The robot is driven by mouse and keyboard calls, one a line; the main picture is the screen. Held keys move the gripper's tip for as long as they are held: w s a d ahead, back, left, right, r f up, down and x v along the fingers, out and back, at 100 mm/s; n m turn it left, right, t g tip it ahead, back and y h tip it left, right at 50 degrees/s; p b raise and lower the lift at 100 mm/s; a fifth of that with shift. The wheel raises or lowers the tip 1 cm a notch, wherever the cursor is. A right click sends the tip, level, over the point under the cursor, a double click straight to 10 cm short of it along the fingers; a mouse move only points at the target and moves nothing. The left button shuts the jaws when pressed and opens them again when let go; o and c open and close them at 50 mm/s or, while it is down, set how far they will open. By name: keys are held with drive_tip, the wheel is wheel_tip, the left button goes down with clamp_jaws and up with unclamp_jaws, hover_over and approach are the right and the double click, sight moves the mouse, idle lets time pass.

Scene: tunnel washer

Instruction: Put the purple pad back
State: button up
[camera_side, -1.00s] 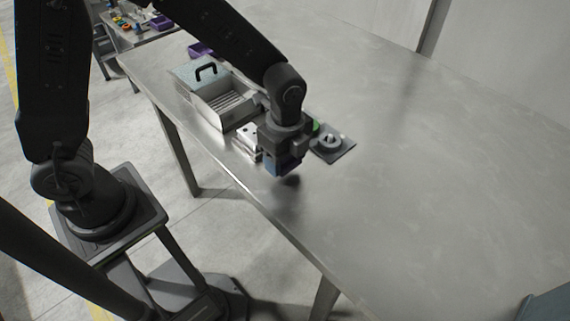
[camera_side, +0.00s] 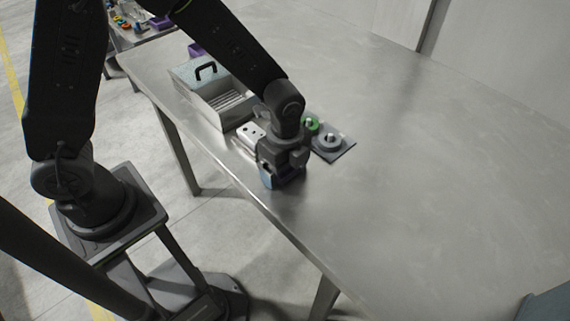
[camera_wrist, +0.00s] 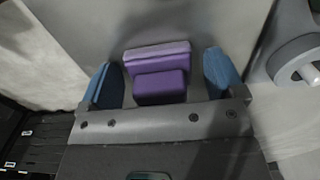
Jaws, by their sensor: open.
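The purple pad (camera_wrist: 160,75) lies on the table in the wrist view, a block with a lighter top strip. My gripper (camera_wrist: 165,84) is open, with one blue fingertip on each side of the pad and a visible gap on both sides. In the side view my gripper (camera_side: 282,183) is low over the table near its front edge, and it hides the pad there.
An open metal box (camera_side: 222,103) with a handled lid stands left of my gripper. A silver block (camera_side: 250,134) sits beside it. A dark plate (camera_side: 345,151) holds a grey ring (camera_side: 328,141) and a green ring (camera_side: 311,124). The table (camera_side: 440,180) is clear to the right.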

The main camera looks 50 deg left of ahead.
wheel_tip(320, 180, up, 12)
drive_tip(key=s+a+r+n+t, duration=0.5)
drive_tip(key=s+a+r+n, duration=0.4)
drive_tip(key=s+n, duration=0.4)
drive_tip(key=a+n, duration=0.1)
drive_tip(key=n, duration=0.4)
drive_tip(key=shift+s+a+r+t, duration=0.25)
drive_tip(key=shift+a+r+t, duration=0.05)
drive_tip(key=shift+a+r, duration=0.05)
